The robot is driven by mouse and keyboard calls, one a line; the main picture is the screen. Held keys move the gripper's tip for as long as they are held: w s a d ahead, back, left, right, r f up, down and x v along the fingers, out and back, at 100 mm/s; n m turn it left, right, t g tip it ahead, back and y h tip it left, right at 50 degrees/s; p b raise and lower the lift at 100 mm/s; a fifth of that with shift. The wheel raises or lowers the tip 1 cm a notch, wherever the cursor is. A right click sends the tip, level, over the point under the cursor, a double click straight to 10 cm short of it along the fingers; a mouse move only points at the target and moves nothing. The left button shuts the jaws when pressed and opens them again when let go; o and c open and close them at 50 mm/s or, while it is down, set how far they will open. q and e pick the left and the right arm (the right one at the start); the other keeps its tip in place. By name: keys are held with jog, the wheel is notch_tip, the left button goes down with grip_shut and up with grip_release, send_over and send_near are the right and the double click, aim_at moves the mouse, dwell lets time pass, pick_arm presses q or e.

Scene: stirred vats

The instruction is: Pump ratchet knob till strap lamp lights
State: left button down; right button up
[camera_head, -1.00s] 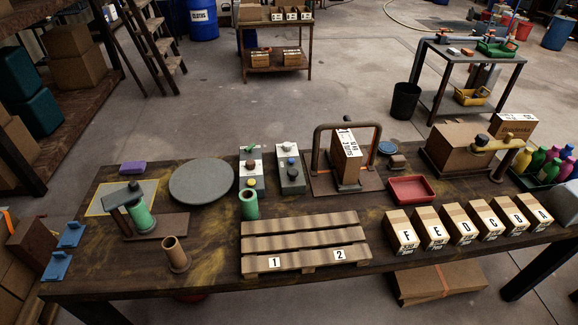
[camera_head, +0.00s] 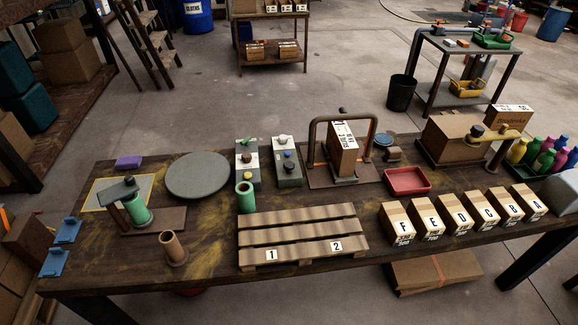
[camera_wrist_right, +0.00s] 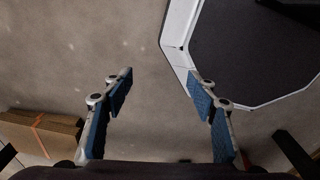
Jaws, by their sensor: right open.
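A carton (camera_head: 343,157) with a printed label stands under a dark metal arch (camera_head: 313,140) on a flat base near the back middle of the table. A small dark knob (camera_head: 341,110) shows behind the top of the arch. Another carton (camera_head: 452,141) at the back right has a yellow arm (camera_head: 503,136) with a dark knob (camera_head: 477,131) over it. I cannot tell which knob is the ratchet knob, and I cannot make out a lit strap lamp. My right gripper (camera_wrist_right: 160,95) is open and empty in the right wrist view, above the floor. My left gripper is not in view.
Two grey boxes with coloured knobs (camera_head: 248,178) (camera_head: 286,173) stand left of the arch. A wooden pallet (camera_head: 300,236), a red tray (camera_head: 407,181) and several lettered cartons (camera_head: 425,218) fill the front. A round grey disc (camera_head: 197,175) lies at left. Bottles (camera_head: 541,158) stand at far right.

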grip_shut()
jog(key=shift+a, duration=0.1)
dwell(1.2)
